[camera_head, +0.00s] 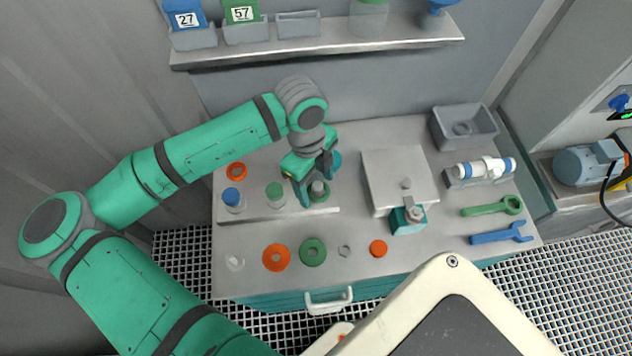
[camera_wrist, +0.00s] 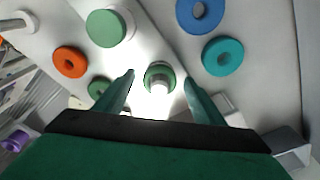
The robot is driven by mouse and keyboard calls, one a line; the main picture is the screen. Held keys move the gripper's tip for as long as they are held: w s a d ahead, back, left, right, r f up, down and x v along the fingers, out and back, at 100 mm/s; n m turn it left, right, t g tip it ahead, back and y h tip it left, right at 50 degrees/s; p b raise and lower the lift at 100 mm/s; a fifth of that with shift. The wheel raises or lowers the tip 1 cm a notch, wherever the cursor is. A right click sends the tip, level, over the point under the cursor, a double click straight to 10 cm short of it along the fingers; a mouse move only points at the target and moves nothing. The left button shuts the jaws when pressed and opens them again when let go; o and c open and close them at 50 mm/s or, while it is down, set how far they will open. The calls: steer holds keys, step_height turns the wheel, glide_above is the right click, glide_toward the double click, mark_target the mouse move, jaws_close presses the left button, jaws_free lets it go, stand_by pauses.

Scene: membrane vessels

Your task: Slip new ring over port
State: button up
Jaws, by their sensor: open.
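My gripper (camera_head: 311,194) is open, its fingers pointing down over the strip at the bench's left side. In the wrist view, a pale stub, seemingly the port (camera_wrist: 159,88), shows between the open fingertips (camera_wrist: 159,78). A green ring (camera_wrist: 153,71) encircles the stub, with gaps to both fingers. In the head view, the green ring (camera_head: 321,196) and grey stub (camera_head: 318,187) are partly hidden by my gripper. Loose rings include an orange ring (camera_head: 276,257) and a green ring (camera_head: 312,252) on the front bench, and a blue ring (camera_wrist: 200,13) and teal ring (camera_wrist: 222,58) in the wrist view.
A blue-capped vessel (camera_head: 233,199) and a green-capped vessel (camera_head: 275,194) stand left of my gripper. A raised grey plate (camera_head: 397,178) with a teal block (camera_head: 408,219) lies right.

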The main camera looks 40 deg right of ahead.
mark_target(311, 185)
step_height(311, 185, up, 11)
steer(key=w, duration=0.1)
steer(key=shift+w+a, duration=0.15)
steer(key=shift+a, duration=0.05)
steer(key=shift+f, duration=0.15)
stand_by(0.6)
